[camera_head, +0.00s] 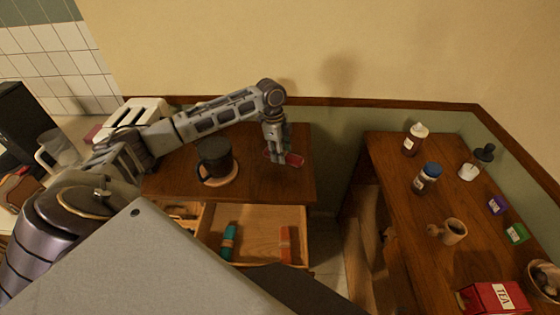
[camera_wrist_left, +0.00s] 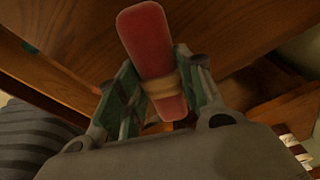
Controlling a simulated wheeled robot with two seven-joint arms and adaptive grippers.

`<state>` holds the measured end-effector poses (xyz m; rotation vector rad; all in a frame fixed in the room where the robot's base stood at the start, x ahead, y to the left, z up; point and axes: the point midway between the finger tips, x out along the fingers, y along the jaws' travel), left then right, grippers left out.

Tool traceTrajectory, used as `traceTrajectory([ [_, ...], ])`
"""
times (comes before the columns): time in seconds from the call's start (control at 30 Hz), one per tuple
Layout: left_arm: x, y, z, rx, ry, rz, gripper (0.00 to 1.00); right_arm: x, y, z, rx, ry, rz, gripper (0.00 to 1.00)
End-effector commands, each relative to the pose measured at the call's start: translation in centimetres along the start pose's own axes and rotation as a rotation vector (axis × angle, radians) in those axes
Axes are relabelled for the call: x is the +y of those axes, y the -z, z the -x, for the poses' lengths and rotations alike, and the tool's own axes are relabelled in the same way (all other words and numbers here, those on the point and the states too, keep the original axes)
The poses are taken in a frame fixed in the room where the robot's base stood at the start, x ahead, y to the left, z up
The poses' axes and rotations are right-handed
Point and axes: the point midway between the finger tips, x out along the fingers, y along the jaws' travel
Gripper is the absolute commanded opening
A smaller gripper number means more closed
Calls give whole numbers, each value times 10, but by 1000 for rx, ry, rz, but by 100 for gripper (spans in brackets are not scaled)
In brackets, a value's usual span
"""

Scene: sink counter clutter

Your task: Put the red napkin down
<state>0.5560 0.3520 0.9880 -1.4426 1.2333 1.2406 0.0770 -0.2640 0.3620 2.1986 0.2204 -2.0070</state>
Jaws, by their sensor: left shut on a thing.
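The red napkin (camera_head: 294,159) is rolled, with a tan band around it. My left gripper (camera_head: 279,156) is shut on it above the right end of the wooden cabinet top (camera_head: 260,184). In the left wrist view the napkin (camera_wrist_left: 147,40) sticks out past the fingers of the gripper (camera_wrist_left: 160,92), which sit on either side of it near the band. I cannot tell whether the napkin touches the cabinet top. My right gripper is not in view.
Below, an open drawer (camera_head: 262,220) holds a teal roll (camera_head: 228,240) and a reddish roll (camera_head: 289,243). A black mug (camera_head: 214,158) stands on a coaster left of the gripper. A toaster (camera_head: 140,113) is behind my arm. A second table (camera_head: 400,200) with bottles stands right, across a gap.

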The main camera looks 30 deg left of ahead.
Motion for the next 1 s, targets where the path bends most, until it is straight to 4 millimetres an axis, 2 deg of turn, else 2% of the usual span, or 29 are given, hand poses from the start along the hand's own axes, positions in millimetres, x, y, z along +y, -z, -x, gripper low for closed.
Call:
traceTrajectory([
  [0.37,0,0,-4,0,-1,0,13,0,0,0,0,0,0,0],
  [0.73,0,-7,-43,-1,-2,1,13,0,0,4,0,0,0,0],
  [1.0,0,-8,-50,0,1,0,13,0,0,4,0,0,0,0],
])
